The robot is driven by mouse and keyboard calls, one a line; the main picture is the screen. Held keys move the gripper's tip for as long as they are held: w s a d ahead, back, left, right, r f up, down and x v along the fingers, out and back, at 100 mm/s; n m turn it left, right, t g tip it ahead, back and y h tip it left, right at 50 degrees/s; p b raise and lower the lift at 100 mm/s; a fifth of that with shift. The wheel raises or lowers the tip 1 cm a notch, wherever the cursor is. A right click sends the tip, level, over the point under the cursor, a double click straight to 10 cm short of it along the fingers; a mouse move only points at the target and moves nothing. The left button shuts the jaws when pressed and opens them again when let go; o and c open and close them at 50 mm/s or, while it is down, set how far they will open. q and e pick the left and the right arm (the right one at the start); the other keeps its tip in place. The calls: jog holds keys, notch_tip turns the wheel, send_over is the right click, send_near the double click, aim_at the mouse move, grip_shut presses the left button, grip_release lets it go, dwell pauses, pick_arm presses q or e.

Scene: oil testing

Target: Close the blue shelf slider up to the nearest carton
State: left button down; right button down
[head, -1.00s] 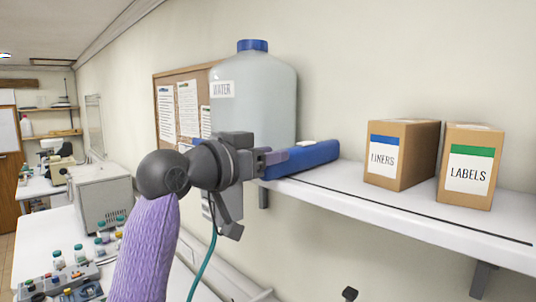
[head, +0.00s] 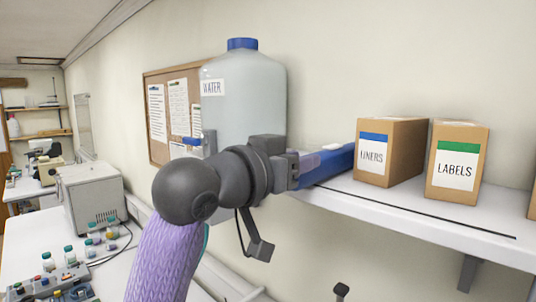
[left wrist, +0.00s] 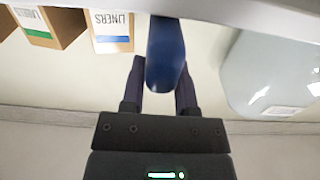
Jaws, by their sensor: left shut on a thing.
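The blue slider (head: 335,160) lies on the white wall shelf (head: 420,224), with a small white piece on top. My left gripper (head: 307,164) is shut on its near end. In the left wrist view, the gripper's two fingers (left wrist: 161,82) are on either side of the slider (left wrist: 165,50). The nearest carton, LINERS (head: 371,160), is brown with a blue band and stands just right of the slider. In the head view the slider's far end meets the carton's outline. In the left wrist view a narrow gap shows between slider and LINERS carton (left wrist: 111,32). My right gripper is not in view.
A LABELS carton (head: 457,166) with a green band stands right of LINERS. Another carton is cut off at the right edge. A large water bottle (head: 243,105) stands behind my left gripper. Below left is a bench with a grey instrument (head: 92,200) and small vials.

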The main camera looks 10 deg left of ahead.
pick_arm(q)
jog(key=shift+s+d, duration=0.4)
jog(key=shift+d, duration=0.15)
jog(key=shift+c, duration=1.8)
grip_release()
jog(key=b+v, duration=0.3)
jog(key=v, duration=0.7)
